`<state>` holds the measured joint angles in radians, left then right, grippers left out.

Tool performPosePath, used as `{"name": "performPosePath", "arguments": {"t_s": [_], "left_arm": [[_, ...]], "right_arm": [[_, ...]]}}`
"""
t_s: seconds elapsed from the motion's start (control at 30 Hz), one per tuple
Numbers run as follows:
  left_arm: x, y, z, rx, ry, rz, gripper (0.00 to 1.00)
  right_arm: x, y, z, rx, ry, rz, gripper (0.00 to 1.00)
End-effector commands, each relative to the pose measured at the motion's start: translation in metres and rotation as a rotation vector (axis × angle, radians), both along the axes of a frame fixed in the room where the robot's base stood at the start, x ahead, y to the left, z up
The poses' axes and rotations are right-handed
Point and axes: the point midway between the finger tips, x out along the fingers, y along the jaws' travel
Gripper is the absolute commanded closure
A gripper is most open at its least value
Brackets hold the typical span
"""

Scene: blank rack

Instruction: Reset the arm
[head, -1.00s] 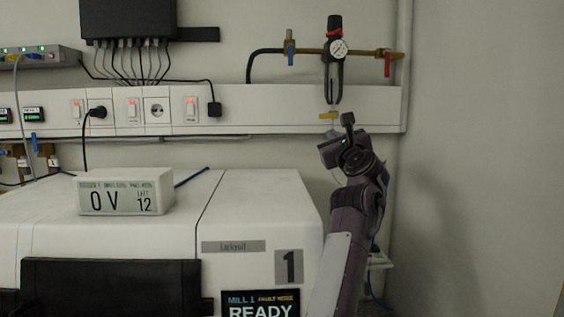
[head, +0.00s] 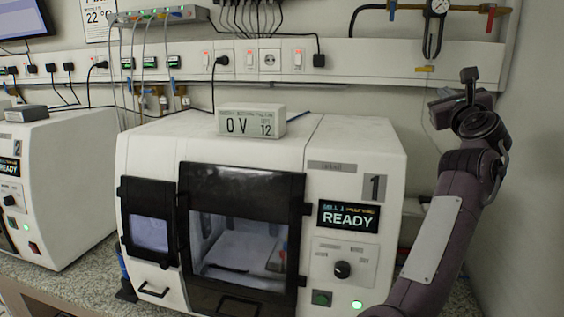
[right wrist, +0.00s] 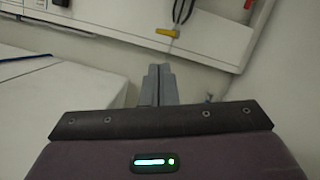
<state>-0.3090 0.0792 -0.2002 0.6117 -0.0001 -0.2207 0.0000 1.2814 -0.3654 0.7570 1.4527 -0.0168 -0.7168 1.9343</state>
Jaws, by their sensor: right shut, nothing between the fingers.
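My right arm comes up from the lower right in the head view. Its gripper (head: 446,103) is raised in front of the wall, below and slightly right of a yellow tag (head: 425,69) that hangs under the pressure regulator. In the right wrist view the two grey fingers (right wrist: 158,84) are together with nothing between them. The yellow tag also shows there (right wrist: 167,32), beyond the fingertips and apart from them. My left gripper is in neither view.
A white mill (head: 345,140) marked 1, its screen reading READY, stands on the speckled bench, left of my right arm. A display box (head: 251,121) sits on it. Another machine (head: 62,190) stands at left. A socket rail (head: 340,62) and pipes line the wall.

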Motion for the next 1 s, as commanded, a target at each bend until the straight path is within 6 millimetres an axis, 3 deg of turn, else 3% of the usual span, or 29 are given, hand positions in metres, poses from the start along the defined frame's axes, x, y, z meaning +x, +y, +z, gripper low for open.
{"name": "performPosePath", "arguments": {"t_s": [0.07, 0.1, 0.27, 0.57, 0.77, 1.0], "left_arm": [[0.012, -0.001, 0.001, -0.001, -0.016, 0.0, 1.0], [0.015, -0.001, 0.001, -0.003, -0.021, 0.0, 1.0], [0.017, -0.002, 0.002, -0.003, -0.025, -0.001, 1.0], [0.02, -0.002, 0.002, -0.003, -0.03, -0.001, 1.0], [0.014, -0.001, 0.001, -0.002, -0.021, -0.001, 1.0], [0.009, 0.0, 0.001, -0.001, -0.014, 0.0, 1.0]], "right_arm": [[0.0, 0.0, 0.0, -0.001, 0.001, -0.001, 1.0], [0.0, -0.003, -0.01, -0.024, 0.02, -0.008, 1.0], [-0.003, -0.008, -0.032, -0.112, 0.074, -0.031, 1.0], [-0.014, -0.016, -0.097, -0.363, 0.232, -0.069, 1.0], [-0.033, -0.017, -0.162, -0.646, 0.398, -0.072, 1.0], [-0.088, 0.006, -0.283, -1.23, 0.687, 0.059, 1.0]]}}
